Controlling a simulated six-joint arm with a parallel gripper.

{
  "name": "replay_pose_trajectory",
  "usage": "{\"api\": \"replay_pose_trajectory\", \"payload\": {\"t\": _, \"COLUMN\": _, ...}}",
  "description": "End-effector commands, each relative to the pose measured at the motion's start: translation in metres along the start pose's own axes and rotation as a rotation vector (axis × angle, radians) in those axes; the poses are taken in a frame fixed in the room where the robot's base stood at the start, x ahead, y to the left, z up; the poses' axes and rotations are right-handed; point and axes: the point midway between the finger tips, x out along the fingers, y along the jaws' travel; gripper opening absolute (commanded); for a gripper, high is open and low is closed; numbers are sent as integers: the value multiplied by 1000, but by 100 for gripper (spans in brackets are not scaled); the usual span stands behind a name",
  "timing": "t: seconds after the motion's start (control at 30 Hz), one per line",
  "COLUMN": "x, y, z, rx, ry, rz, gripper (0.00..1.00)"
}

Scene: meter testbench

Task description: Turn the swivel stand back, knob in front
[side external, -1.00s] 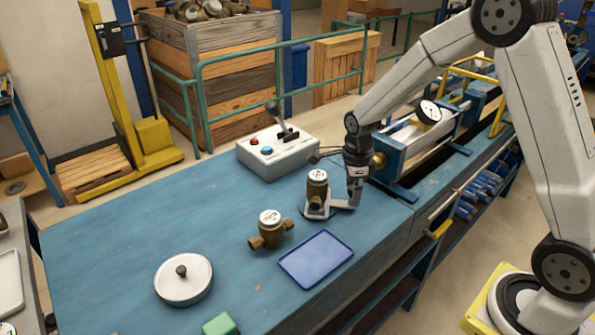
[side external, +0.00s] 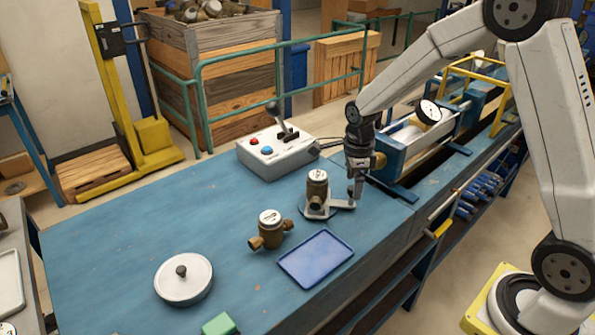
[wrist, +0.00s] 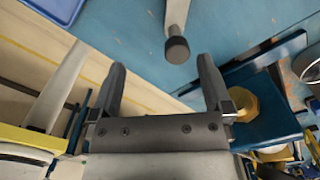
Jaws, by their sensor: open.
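The swivel stand (side external: 312,213) is a grey disc on the blue bench with a brass meter (side external: 317,190) standing upright on it. Its flat arm (side external: 342,204) points right, toward the bench's right edge. In the wrist view the arm's dark round knob (wrist: 177,50) shows just beyond my fingertips, between their lines and nearer the right finger. My gripper (side external: 357,188) points down over the arm's outer end. In the wrist view my gripper (wrist: 160,68) is open with nothing between its fingers. In the side view the knob is hard to tell from the fingers.
A second brass meter (side external: 270,230) and a blue tray (side external: 316,258) are in front of the stand. A control box (side external: 278,153) with a lever stands behind. A blue test rig (side external: 400,160) is close to my gripper. A round white lid (side external: 183,279) lies front left.

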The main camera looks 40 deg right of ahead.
Motion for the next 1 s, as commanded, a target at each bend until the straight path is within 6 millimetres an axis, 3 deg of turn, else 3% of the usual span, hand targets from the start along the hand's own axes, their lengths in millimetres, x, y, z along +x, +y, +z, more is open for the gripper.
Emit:
{"api": "replay_pose_trajectory", "payload": {"t": 0.53, "x": -30, "y": 0, "z": 0, "rx": 0, "ry": 0, "rz": 0, "gripper": 100}}
{"api": "replay_pose_trajectory", "payload": {"t": 1.0, "x": -32, "y": 0, "z": 0, "rx": -4, "ry": 0, "rz": 0, "gripper": 100}}
